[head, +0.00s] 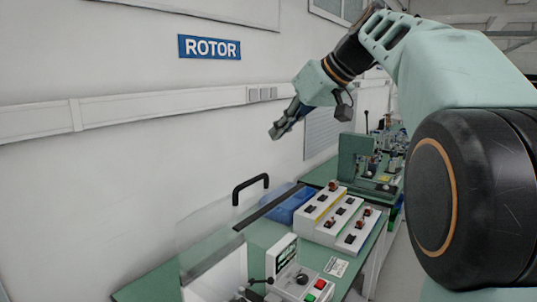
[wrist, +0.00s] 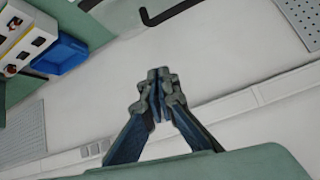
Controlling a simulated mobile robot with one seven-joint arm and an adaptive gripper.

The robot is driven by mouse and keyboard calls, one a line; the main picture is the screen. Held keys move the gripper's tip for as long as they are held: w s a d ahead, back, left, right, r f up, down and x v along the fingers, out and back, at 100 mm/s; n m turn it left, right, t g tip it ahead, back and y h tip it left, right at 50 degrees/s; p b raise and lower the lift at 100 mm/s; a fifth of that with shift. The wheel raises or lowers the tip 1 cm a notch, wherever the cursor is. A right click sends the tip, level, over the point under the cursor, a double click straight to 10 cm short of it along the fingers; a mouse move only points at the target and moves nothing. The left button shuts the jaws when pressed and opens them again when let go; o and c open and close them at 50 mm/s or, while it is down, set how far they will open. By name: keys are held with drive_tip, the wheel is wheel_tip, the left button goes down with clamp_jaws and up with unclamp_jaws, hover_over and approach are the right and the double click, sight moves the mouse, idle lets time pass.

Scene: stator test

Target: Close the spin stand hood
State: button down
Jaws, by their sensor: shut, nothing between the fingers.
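The spin stand hood (head: 207,235) is a clear panel at the lower left of the head view. It appears raised, with its black handle (head: 250,184) standing up above a dark bar. The spin stand's white control housing (head: 284,258) is below, partly cut off by the frame. The handle also shows at the top of the wrist view (wrist: 178,11). My gripper (head: 277,132) is in the air above and a little right of the handle, clearly apart from it. In the wrist view my gripper's fingertips (wrist: 160,82) are together and hold nothing.
A blue bin (head: 288,206) and white sloped boxes with several switches (head: 340,214) stand on the green bench behind the spin stand. A green machine (head: 355,158) is farther back. A white wall with a ROTOR sign (head: 209,47) and trunking runs along the left. Air around my gripper is free.

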sight(264, 174)
drive_tip(key=x, duration=0.9)
drive_tip(key=shift+a+p, duration=0.2)
drive_tip(key=shift+p, duration=0.1)
drive_tip(key=shift+s+d+f, duration=0.75)
drive_tip(key=shift+s+f, duration=0.1)
drive_tip(key=shift+s, duration=0.15)
drive_tip(key=shift+s+d+f, duration=0.2)
drive_tip(key=shift+f, duration=0.1)
drive_tip(key=shift+f, duration=0.1)
